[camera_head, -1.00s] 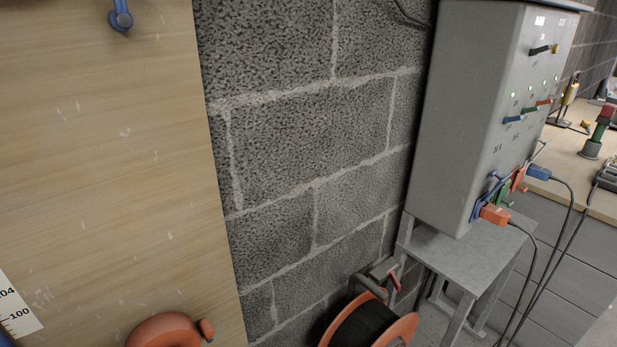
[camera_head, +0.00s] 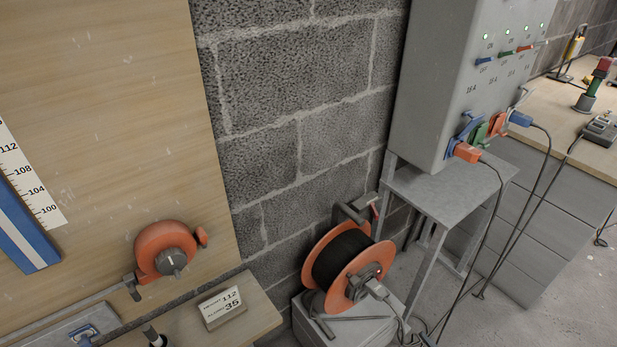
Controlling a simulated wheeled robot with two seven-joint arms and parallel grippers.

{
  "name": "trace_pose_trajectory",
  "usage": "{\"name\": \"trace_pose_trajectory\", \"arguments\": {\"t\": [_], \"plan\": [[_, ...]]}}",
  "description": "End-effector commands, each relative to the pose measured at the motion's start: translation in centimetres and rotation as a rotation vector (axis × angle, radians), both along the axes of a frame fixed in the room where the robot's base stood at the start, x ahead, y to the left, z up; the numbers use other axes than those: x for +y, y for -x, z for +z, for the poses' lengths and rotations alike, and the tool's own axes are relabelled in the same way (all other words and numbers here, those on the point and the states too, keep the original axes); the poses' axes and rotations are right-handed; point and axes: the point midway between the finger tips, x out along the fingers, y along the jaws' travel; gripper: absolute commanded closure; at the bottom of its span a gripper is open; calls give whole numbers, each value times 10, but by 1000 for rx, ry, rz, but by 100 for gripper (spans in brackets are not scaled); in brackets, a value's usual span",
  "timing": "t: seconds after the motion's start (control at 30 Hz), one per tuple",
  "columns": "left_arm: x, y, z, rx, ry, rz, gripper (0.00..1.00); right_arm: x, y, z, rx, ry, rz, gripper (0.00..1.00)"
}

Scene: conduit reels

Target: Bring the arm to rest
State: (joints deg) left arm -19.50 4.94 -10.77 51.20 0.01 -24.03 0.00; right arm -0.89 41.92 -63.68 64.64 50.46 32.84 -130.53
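No arm and no gripper of mine shows in the head view. A small orange reel (camera_head: 150,247) with a dark grey knob is fixed low on the wooden board (camera_head: 120,120) at the left. An orange cable reel (camera_head: 376,262) wound with black cable sits on a grey box (camera_head: 340,329) near the middle bottom. A grey electrical cabinet (camera_head: 430,90) stands at the upper right, with orange and blue plugs in its lower front.
A white and blue scale (camera_head: 38,205) is at the left edge. A grey stand (camera_head: 445,190) is under the cabinet. A workbench (camera_head: 565,115) with tools is at the right. Cables hang to the floor.

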Motion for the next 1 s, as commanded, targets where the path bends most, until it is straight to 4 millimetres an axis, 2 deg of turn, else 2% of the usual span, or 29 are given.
{"name": "trace_pose_trajectory", "arguments": {"t": [0.27, 0.37, 0.47, 0.57, 0.67, 0.7, 0.77, 0.8, 0.9, 0.97, 1.0], "plan": [[2, 11, 8, 7, -1, -2, 64, -17, -8, -33, 278, -336, -216, 51], [3, 17, 12, 10, -1, -2, 64, -27, -4, -53, 413, -524, -348, 51], [4, 24, 17, 14, -1, -3, 64, -39, 11, -82, 572, -788, -544, 51], [6, 33, 23, 18, -2, -4, 64, -48, 42, -118, 727, -1106, -804, 51], [8, 42, 29, 22, -3, -5, 64, -50, 88, -154, 835, -1430, -1096, 51], [9, 46, 31, 23, -3, -6, 64, -48, 110, -167, 862, -1559, -1224, 51], [10, 51, 34, 26, -4, -6, 64, -41, 147, -185, 883, -1747, -1423, 51], [10, 54, 37, 27, -4, -7, 64, -34, 173, -195, 880, -1865, -1560, 51], [12, 61, 41, 31, -5, -8, 64, -13, 232, -212, 831, -2108, -1880, 51], [13, 64, 42, 31, -5, -8, 64, 1, 261, -218, 784, -2210, -2035, 51], [13, 66, 43, 32, -6, -8, 64, 8, 276, -220, -726, 2192, 2058, 51]]}}
